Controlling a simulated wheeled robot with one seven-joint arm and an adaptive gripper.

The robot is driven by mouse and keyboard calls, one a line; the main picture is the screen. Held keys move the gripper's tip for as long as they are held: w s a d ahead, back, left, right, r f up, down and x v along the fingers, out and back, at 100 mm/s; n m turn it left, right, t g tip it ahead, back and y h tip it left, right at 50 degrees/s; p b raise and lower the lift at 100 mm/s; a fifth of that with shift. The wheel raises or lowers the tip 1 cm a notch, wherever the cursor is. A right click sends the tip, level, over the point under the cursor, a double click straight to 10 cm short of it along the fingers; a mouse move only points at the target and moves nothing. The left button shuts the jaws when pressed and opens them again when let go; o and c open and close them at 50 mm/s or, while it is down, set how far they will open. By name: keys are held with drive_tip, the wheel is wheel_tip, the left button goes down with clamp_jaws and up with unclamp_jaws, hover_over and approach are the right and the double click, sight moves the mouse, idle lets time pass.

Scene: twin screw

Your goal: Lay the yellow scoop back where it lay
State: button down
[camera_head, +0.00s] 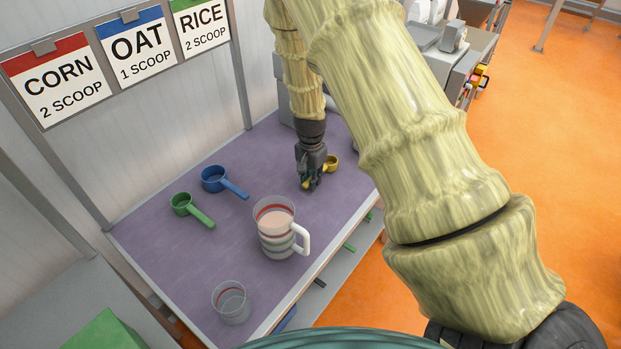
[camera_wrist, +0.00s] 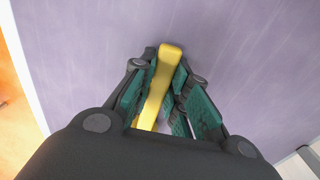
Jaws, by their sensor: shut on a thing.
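The yellow scoop (camera_head: 331,162) is at my gripper, over the far right part of the purple table (camera_head: 160,249). My gripper (camera_head: 310,185) points down and is shut on the scoop's handle. In the wrist view the yellow handle (camera_wrist: 163,85) runs between the green pads of my gripper (camera_wrist: 166,95), its end sticking out past them. The scoop's cup shows just right of my gripper in the head view and is hidden in the wrist view. I cannot tell whether the scoop touches the table.
A blue scoop (camera_head: 214,179) and a green scoop (camera_head: 182,204) lie at left on the table. A measuring jug (camera_head: 275,222) with layered contents and a clear cup (camera_head: 231,304) stand nearer. Signs for corn (camera_head: 58,80), oat (camera_head: 137,47) and rice (camera_head: 201,25) hang above. The table around my gripper is clear.

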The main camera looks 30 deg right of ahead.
drive_tip(key=shift+f, duration=0.2)
drive_tip(key=c, duration=1.4)
unclamp_jaws()
drive_tip(key=shift+r, duration=0.2)
drive_tip(key=shift+a+r+b, duration=0.1)
drive_tip(key=shift+r+b, duration=1.05)
drive_tip(key=shift+r, duration=4.85)
